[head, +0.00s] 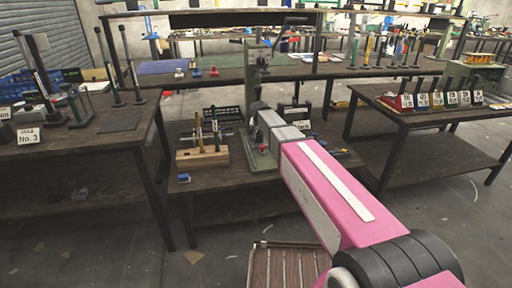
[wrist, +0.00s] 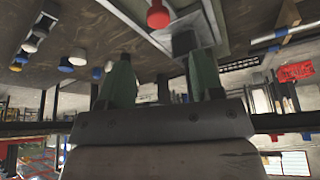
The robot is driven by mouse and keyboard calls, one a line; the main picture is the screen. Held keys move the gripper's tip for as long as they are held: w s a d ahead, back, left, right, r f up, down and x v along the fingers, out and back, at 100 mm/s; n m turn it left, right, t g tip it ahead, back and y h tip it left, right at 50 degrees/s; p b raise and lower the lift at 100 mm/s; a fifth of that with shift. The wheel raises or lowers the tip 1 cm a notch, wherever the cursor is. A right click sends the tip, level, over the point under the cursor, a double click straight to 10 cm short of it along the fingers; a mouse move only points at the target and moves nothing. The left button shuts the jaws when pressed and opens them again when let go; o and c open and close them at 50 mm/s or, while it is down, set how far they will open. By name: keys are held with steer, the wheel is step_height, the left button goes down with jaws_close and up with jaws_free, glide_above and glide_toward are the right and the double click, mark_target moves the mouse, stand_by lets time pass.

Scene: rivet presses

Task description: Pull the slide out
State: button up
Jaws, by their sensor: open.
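The rivet press (head: 254,75) stands upright on the middle bench, with a lever at its top. A red ball knob (head: 262,149) shows low at its base; I take it for the handle of the slide. In the wrist view the red knob (wrist: 158,16) is at the top, on a grey metal part, beyond and roughly between my fingertips. My gripper (wrist: 158,56) is open, with its two green fingers apart and nothing between them. In the head view my pink arm reaches to the press and its grey wrist hides part of it. The slide's body is mostly hidden.
A wooden block with upright tools (head: 203,158) stands left of the press. A blue item (head: 184,178) lies at the bench's front edge. Benches with tools stand at left (head: 85,135) and right (head: 400,115). A slatted platform (head: 285,268) is at the bottom.

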mark_target(262, 146)
steer(key=x, duration=1)
steer(key=shift+d+f, duration=0.15)
steer(key=shift+f, duration=0.05)
steer(key=shift+s, duration=0.1)
jaws_close()
